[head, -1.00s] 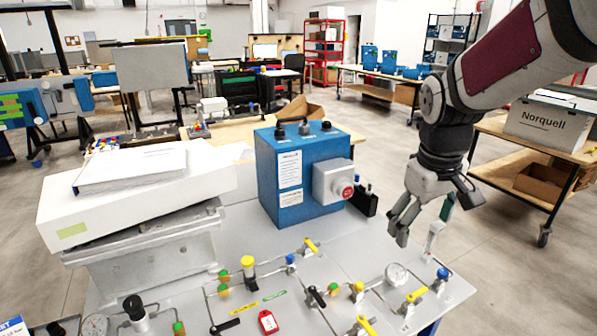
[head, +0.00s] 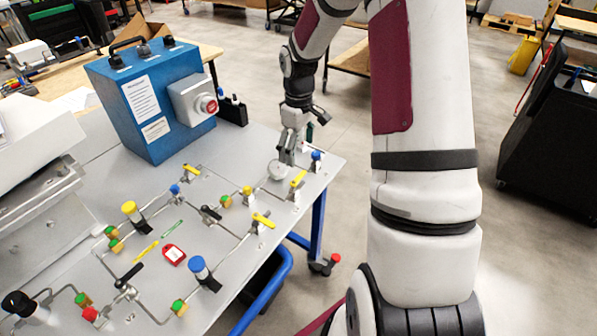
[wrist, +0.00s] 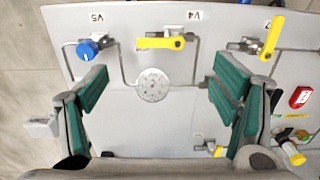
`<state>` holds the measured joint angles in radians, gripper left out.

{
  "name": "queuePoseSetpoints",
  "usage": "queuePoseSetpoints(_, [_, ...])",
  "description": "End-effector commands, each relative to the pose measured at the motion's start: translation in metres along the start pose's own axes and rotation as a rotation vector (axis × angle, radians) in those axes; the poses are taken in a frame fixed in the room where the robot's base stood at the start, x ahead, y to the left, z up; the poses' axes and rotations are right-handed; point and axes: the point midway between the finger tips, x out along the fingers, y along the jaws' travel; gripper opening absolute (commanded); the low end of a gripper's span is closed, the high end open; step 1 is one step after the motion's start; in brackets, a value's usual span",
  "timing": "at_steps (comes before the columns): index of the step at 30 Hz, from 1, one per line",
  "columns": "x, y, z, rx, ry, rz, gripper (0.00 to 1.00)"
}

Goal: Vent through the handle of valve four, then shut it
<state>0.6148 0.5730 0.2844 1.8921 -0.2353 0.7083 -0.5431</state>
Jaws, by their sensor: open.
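Valve four's yellow lever handle (wrist: 162,43) lies left to right in the wrist view, beside the label V4 (wrist: 196,15). In the head view the yellow handle (head: 298,179) is near the panel's right corner. My gripper (wrist: 160,90) is open and empty, with green finger pads wide apart. In the wrist view, the handle is beyond the fingertips, toward the top, and the round gauge (wrist: 153,85) shows between them. In the head view my gripper (head: 288,152) hangs above the panel corner, close to the gauge (head: 278,170). Nothing is between the fingers.
A blue knob (wrist: 88,48) marked V5 is left of the handle; another yellow lever (wrist: 271,38) is to its right. Thin pipes run between them. A blue box with a red button (head: 150,100) stands behind. A red tag (head: 173,254) lies on the panel.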

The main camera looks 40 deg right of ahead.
Motion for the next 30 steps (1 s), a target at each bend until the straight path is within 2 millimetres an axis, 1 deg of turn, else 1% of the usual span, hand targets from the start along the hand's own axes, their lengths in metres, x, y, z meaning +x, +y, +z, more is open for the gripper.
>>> queuePoseSetpoints(1, [0.012,-0.002,0.001,-0.001,-0.004,-0.004,0.81])
queuePoseSetpoints(6, [0.045,-0.001,0.001,-0.001,-0.004,-0.004,0.81])
queuePoseSetpoints(9, [0.062,-0.002,0.001,0.0,-0.003,-0.003,0.81])
queuePoseSetpoints(13, [0.079,-0.001,0.001,-0.001,-0.003,-0.002,0.81])
queuePoseSetpoints(18, [0.091,0.0,0.001,0.001,-0.001,-0.001,0.81])
queuePoseSetpoints(27, [0.093,0.0,0.001,0.001,-0.001,0.0,0.81])
queuePoseSetpoints(28, [0.093,0.0,0.001,0.001,-0.001,0.0,0.79])
queuePoseSetpoints(29, [0.093,0.0,0.001,0.001,-0.001,0.0,0.72])
queuePoseSetpoints(30, [0.093,0.0,0.001,0.001,-0.001,0.0,0.63])
